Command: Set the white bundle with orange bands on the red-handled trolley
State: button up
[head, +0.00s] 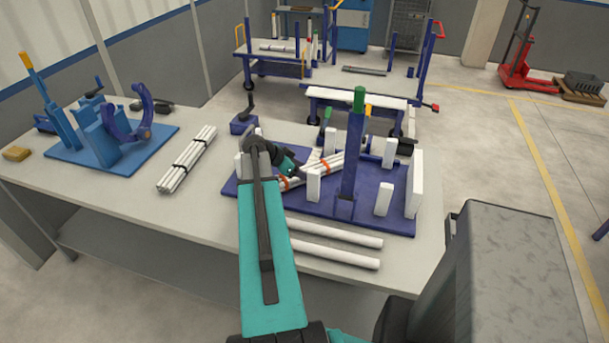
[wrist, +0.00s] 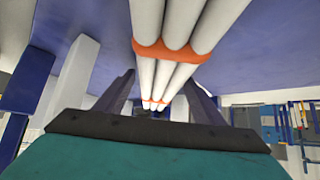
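The white bundle with orange bands (head: 332,164) lies in the purple-blue fixture (head: 275,201) on the bench, between white blocks. My gripper (head: 292,168) is low over its left part, largely hidden by my own arm in the head view. In the wrist view the bundle (wrist: 172,72) runs between the two spread dark fingers (wrist: 159,84), with a gap at the left finger. The right finger looks close to the bundle; contact is unclear. Behind the bench stands a blue trolley with a pale deck (head: 357,96) and a red-orange handle (head: 438,29) at its right.
A dark-banded white bundle (head: 187,158) lies on the bench (head: 90,190) to the left, near a blue fixture (head: 150,148). Two loose white pipes (head: 335,233) lie in front. A tall blue post with a green top (head: 353,150) and white blocks (head: 415,184) stand close right.

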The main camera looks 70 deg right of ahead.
aim_at(305, 170)
jog(key=c, duration=1.2)
jog(key=shift+c, duration=0.2)
jog(key=shift+r, duration=0.15)
notch_tip(305, 170, up, 18)
jog(key=b, duration=0.4)
